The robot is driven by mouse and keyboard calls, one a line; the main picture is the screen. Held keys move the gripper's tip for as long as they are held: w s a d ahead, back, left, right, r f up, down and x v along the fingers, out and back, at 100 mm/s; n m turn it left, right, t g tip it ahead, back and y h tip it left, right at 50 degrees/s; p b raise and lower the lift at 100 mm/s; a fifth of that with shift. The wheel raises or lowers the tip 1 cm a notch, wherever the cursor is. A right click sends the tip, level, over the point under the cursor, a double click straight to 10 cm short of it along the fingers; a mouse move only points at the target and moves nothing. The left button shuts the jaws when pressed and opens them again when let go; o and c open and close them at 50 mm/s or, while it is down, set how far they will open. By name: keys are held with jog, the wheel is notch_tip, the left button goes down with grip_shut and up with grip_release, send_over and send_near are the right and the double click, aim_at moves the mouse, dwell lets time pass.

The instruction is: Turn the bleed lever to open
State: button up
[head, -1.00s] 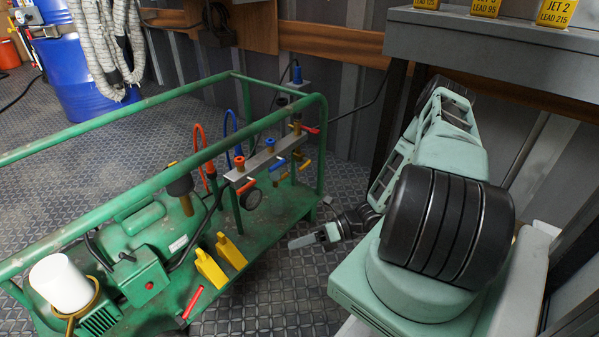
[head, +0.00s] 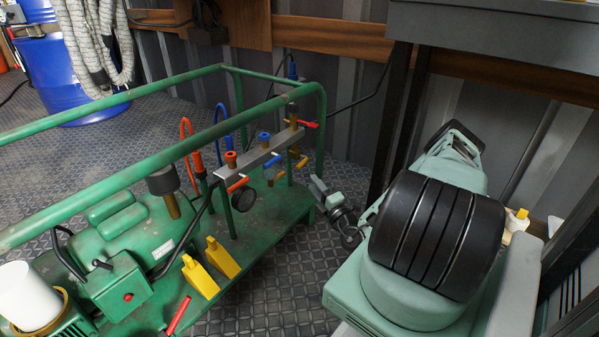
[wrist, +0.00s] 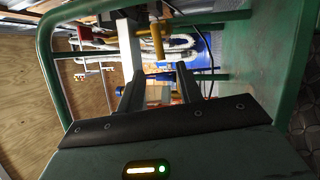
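I cannot tell which is the bleed lever. A brass-yellow valve part (wrist: 157,40) shows beyond the fingertips; contact is not visible.
The cart's green frame rail (head: 323,140) and its corner post stand close to my gripper. Red and blue hoses rise behind the bar. Yellow wedges (head: 222,257) lie on the cart deck. A grey bench (head: 490,40) is at the upper right. Open floor lies in front of the cart.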

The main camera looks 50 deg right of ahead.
aim_at(300, 164)
jog(key=b+x, duration=0.4)
jog(key=x, duration=0.5)
jog(key=shift+f, duration=0.1)
jog(key=shift+w+d+r, duration=0.1)
jog(key=shift+w+r, duration=0.1)
jog(key=shift+w, duration=0.2)
grip_shut()
